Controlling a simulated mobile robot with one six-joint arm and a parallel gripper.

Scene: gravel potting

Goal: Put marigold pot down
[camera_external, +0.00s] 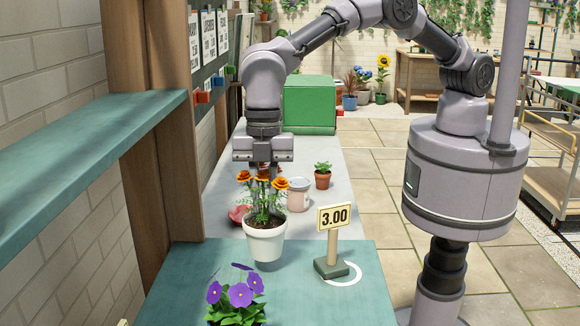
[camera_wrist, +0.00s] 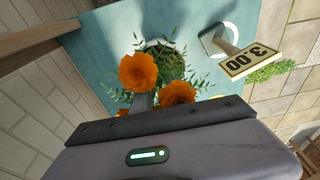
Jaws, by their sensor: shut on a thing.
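The marigold pot (camera_external: 265,241) is a white pot with orange marigolds and green leaves, upright at the far edge of the teal counter (camera_external: 180,290). I cannot tell whether its base touches the counter. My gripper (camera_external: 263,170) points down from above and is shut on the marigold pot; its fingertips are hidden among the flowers. In the wrist view the orange blooms (camera_wrist: 139,72) are just in front of the gripper, and the pot is mostly hidden below them.
A 3.00 price sign (camera_external: 332,217) stands right of the pot, by a white ring (camera_external: 352,273) on the counter. A purple pansy (camera_external: 240,294) is at the front. Behind are a pink-and-white jar (camera_external: 298,195), a small potted plant (camera_external: 322,179) and a red object (camera_external: 238,214).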

